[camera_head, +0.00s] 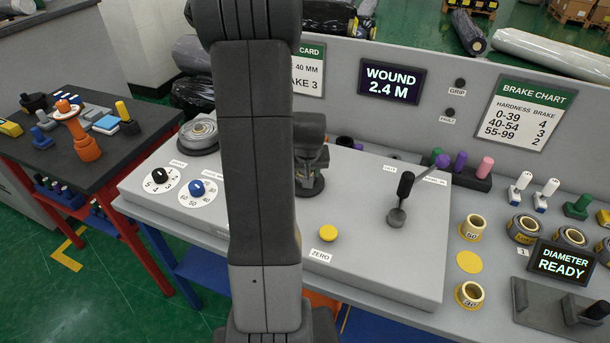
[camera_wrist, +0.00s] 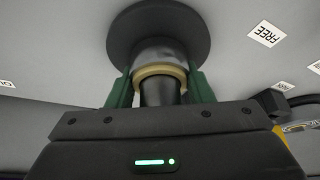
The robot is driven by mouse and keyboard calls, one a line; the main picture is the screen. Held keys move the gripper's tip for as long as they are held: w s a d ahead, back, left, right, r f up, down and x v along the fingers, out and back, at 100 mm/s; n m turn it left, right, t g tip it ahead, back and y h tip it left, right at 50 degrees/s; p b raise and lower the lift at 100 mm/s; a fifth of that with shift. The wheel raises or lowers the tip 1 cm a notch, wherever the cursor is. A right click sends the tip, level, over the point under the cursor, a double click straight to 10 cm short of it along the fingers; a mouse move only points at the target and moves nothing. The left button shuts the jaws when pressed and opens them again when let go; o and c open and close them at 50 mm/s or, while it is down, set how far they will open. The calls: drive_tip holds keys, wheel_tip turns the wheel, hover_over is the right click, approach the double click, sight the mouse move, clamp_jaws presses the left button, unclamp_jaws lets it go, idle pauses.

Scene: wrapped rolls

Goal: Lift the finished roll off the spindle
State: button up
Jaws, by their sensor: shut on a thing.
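In the wrist view my gripper (camera_wrist: 160,82) has its two green fingers on either side of the roll (camera_wrist: 160,52), shut on it. The roll shows a grey wrapped body and a pale yellow core rim (camera_wrist: 160,71). Behind it is a round dark flange (camera_wrist: 191,29), and a dark post (camera_wrist: 160,93) shows at the core, so the roll appears to be around the spindle. In the head view my arm hides much of this spot. A dark round base (camera_head: 311,187) shows just right of the arm, on the grey machine top (camera_head: 370,250).
The display (camera_head: 391,82) reads WOUND 2.4 M. A black-knobbed lever (camera_head: 402,195) and yellow ZERO button (camera_head: 327,233) stand right of the arm. Two dials (camera_head: 196,189) are left. Yellow-rimmed rolls (camera_head: 472,227) stand at right near the DIAMETER READY display (camera_head: 562,261). A dark side table (camera_head: 60,175) holds several tools.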

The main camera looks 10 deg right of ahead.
wheel_tip(320, 180, up, 10)
drive_tip(key=shift+r+b, duration=0.1)
drive_tip(key=shift+b, duration=0.35)
idle(0.4)
drive_tip(key=shift+r, duration=0.2)
